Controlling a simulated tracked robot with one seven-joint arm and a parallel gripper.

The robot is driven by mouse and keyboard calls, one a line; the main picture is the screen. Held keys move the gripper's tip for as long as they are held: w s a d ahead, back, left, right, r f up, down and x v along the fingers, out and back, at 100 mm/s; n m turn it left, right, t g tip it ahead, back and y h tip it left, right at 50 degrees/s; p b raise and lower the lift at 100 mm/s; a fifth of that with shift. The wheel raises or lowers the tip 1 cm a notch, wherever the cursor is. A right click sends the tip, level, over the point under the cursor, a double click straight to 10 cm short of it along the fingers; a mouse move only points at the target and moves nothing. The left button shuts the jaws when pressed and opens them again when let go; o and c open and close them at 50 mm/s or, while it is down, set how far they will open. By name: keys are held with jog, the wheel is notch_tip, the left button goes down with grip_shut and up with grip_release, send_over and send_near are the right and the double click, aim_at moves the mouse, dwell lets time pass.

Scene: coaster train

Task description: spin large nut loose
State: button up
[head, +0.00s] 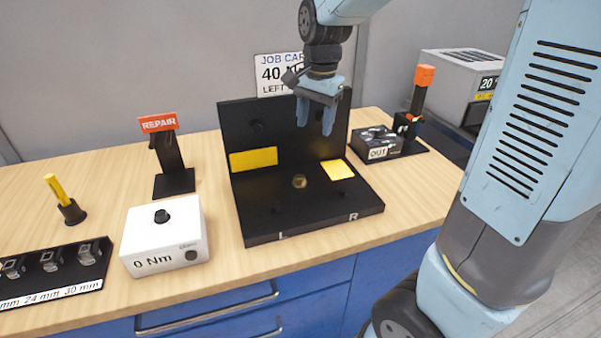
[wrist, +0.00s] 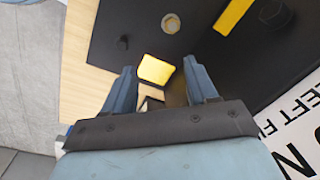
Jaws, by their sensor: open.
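A small brass-coloured round piece, perhaps the large nut (head: 299,182), sits on the floor of the black L-shaped fixture (head: 255,220). It also shows near the top of the wrist view (wrist: 171,23) as a pale ring; its details are too small to tell. Dark round knobs or bolts also stand on the fixture, one of them at the upper left in the wrist view (wrist: 123,42). My gripper (head: 316,120) is open and empty, pointing down in front of the fixture's back wall, above its floor and apart from the round piece. Its two fingers show in the wrist view (wrist: 163,78).
Yellow patches lie on the fixture's wall (head: 254,159) and floor (head: 337,170). A white torque box (head: 165,238) reading 0 Nm, a REPAIR stand (head: 173,172) and a socket rack (head: 50,270) are on the left. An OUT box (head: 376,143) is on the right. Bare wooden bench (head: 105,180) shows between them.

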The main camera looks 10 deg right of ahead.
aim_at(300, 176)
jog(key=shift+m+g+h, duration=0.3)
jog(key=shift+m+g, duration=0.1)
jog(key=shift+m, duration=0.5)
jog(key=w+a+f, duration=0.1)
jog(key=f, duration=0.4)
jog(key=w+f, duration=0.1)
jog(key=f, duration=0.5)
jog(key=w+a+f, duration=0.1)
jog(key=f, duration=0.5)
jog(key=shift+w+a, duration=0.1)
jog(key=shift+a, duration=0.25)
jog(key=c, duration=1.1)
